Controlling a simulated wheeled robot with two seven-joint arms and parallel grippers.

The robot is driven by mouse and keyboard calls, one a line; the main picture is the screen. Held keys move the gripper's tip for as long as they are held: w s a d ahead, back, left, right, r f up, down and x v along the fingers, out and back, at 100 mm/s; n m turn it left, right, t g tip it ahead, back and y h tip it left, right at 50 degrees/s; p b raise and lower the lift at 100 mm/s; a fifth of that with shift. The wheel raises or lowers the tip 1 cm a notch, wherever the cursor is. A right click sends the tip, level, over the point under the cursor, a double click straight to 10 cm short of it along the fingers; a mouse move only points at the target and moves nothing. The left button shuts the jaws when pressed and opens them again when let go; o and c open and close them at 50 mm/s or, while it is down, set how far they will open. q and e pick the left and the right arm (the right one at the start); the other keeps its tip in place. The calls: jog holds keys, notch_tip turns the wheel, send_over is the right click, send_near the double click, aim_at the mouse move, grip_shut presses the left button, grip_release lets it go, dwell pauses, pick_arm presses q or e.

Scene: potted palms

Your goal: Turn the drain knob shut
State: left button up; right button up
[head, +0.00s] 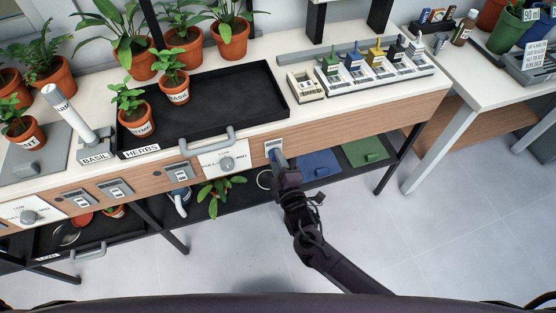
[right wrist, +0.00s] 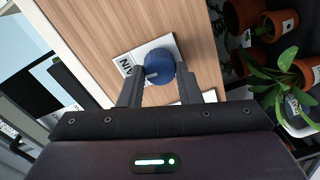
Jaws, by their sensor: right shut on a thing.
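The drain knob (right wrist: 160,70) is blue and round, on a white label plate (right wrist: 127,66) fixed to the wood front; part of its lettering shows in the right wrist view. In the head view the plate (head: 270,145) shows on the bench front, with the knob mostly hidden by my gripper. My right gripper (head: 278,159) reaches it from below right. In the right wrist view its two fingers (right wrist: 158,82) are on either side of the knob, shut on it. My left gripper is not in view.
A grey knob (head: 227,163) on a white panel and a grey handle (head: 208,141) are left of my right gripper. A black tray (head: 225,100) with potted plants stands above on the bench.

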jog(key=shift+n, duration=0.6)
jog(key=o, duration=1)
jog(key=v, duration=0.7)
jog(key=shift+s+d+p, duration=0.1)
jog(key=shift+s+p, duration=0.2)
jog(key=shift+s, duration=0.1)
